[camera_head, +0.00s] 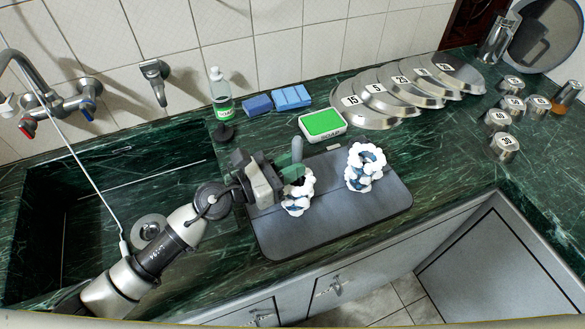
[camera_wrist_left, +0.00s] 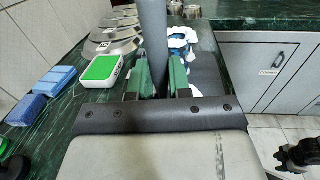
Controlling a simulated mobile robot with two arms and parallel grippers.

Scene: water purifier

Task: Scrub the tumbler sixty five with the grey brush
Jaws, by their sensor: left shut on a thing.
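My left gripper (camera_head: 292,177) is shut on the grey brush (camera_head: 297,150), with its green fingers around the handle. The brush stands roughly upright between the fingers in the left wrist view (camera_wrist_left: 153,40). Below and beside the gripper, a foam-covered tumbler (camera_head: 297,207) stands on the dark mat; the gripper partly hides it. Another foam-covered blue tumbler (camera_head: 364,168) stands to its right on the mat. I cannot read a number on either tumbler, nor tell whether the brush touches the near one. A dark part, likely my right gripper (camera_wrist_left: 298,155), shows at the left wrist view's right edge.
The dark mat (camera_head: 390,205) lies at the counter's front edge. Behind it are a green-topped soap box (camera_head: 322,124), blue sponges (camera_head: 291,97) and a soap bottle (camera_head: 221,95). Numbered steel plates (camera_head: 365,112) and small steel cups (camera_head: 504,147) stand right. The sink (camera_head: 100,200) is left.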

